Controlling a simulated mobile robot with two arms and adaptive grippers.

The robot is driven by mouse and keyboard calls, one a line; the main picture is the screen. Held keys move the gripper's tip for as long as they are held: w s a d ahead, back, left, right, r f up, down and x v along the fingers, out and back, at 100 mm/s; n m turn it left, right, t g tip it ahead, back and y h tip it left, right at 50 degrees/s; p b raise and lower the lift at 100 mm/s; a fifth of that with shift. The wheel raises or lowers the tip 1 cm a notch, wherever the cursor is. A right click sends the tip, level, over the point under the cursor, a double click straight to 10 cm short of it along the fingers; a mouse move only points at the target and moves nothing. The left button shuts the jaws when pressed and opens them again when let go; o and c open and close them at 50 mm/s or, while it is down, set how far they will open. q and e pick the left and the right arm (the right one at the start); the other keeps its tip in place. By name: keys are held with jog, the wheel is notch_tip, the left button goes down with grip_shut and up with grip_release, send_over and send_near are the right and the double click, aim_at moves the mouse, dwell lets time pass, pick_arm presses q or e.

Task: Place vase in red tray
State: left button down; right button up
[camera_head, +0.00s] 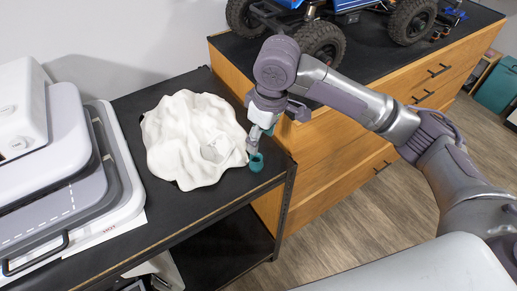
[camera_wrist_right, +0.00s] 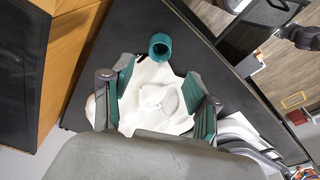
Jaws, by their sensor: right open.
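A small teal open-topped vessel (camera_head: 256,163), the likely vase, stands near the right end of the black shelf top in the head view. It also shows in the right wrist view (camera_wrist_right: 160,47), its round opening visible, just beyond the fingertips. My right gripper (camera_head: 258,143) is above and close beside it, fingers pointing down. In the wrist view its two teal-padded fingers (camera_wrist_right: 162,85) are spread wide with nothing held between them. Whether a finger touches the vessel I cannot tell. No red tray shows in either view. My left gripper is not in view.
A crumpled white cloth-like object (camera_head: 190,140) covers much of the shelf top (camera_head: 225,195) left of the vessel. A wooden cabinet (camera_head: 310,160) with a blue crawler vehicle (camera_head: 325,25) on top is behind my right arm.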

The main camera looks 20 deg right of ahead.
jog(key=shift+o, duration=0.4)
jog(key=shift+r, duration=0.8)
jog(key=g+h+p, duration=0.2)
jog(key=g+p, duration=0.1)
send_over(256, 159)
jog(key=f, duration=0.4)
jog(key=a+f, duration=0.1)
jog(key=f, duration=0.1)
jog(key=shift+s+f, duration=0.35)
jog(key=shift+f, duration=0.05)
jog(key=f, duration=0.1)
jog(key=f+p, duration=0.1)
jog(key=f, duration=0.2)
jog(key=shift+s+d, duration=0.3)
jog(key=shift+d, duration=0.05)
jog(key=shift+f, duration=0.6)
jog(key=c, duration=0.9)
jog(key=shift+c, duration=0.2)
jog(key=shift+r, duration=0.15)
